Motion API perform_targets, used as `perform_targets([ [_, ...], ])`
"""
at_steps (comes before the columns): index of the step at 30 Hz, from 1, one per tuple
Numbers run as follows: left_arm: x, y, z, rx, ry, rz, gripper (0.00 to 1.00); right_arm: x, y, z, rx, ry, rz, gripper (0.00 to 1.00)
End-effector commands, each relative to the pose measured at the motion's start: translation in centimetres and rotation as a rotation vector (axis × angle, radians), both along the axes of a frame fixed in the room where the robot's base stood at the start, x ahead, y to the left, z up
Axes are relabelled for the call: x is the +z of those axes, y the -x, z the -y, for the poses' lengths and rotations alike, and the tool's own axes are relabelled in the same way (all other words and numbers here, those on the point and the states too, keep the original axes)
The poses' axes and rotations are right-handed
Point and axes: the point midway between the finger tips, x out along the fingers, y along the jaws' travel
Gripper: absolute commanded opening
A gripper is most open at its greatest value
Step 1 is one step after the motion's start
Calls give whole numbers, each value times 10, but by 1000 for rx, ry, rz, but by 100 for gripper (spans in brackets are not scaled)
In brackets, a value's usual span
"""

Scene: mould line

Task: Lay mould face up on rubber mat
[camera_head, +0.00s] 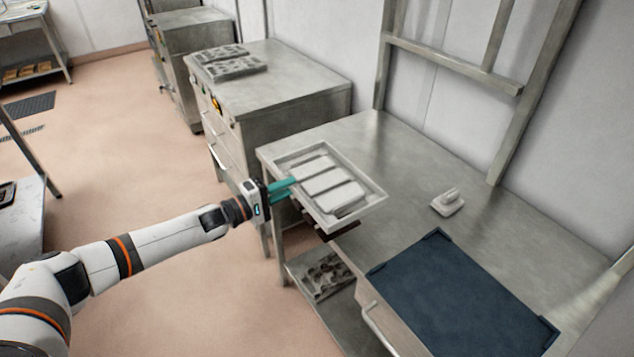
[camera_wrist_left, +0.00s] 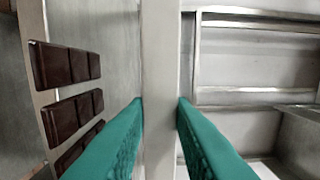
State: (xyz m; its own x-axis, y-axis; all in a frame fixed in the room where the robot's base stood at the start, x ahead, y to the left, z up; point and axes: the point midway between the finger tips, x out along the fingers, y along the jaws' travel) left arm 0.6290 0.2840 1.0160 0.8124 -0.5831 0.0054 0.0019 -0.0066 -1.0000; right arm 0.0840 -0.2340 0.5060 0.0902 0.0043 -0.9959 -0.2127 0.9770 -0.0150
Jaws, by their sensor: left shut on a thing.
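The grey mould (camera_head: 373,192) is a rectangular tray with a raised rim and pale rectangular panels inside. I cannot tell whether these panels are cavities or backs. My left gripper (camera_head: 284,189) is shut on its left edge and holds it roughly level over the left end of the steel bench. In the left wrist view the mould's edge (camera_wrist_left: 158,90) stands between the teal fingertips (camera_wrist_left: 160,103). The dark blue rubber mat (camera_head: 455,300) lies bare on the bench's near right part, with raised corner pieces. The right gripper is not in view.
Brown bars (camera_wrist_left: 66,66) lie beneath the mould, also partly visible in the head view (camera_head: 322,229). A small white handled object (camera_head: 447,203) stands behind the mat. Another mould (camera_head: 325,275) lies on the lower shelf. A frame (camera_head: 450,65) rises behind the bench (camera_head: 385,140).

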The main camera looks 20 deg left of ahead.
Motion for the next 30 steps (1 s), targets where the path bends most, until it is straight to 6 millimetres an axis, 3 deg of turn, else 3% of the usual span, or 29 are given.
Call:
perform_targets([
  [15,57,-1,0,-1,2,4,0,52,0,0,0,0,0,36],
  [20,61,0,-1,0,2,2,0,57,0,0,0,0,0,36],
  [30,73,34,-28,1,0,0,0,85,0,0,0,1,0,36],
])
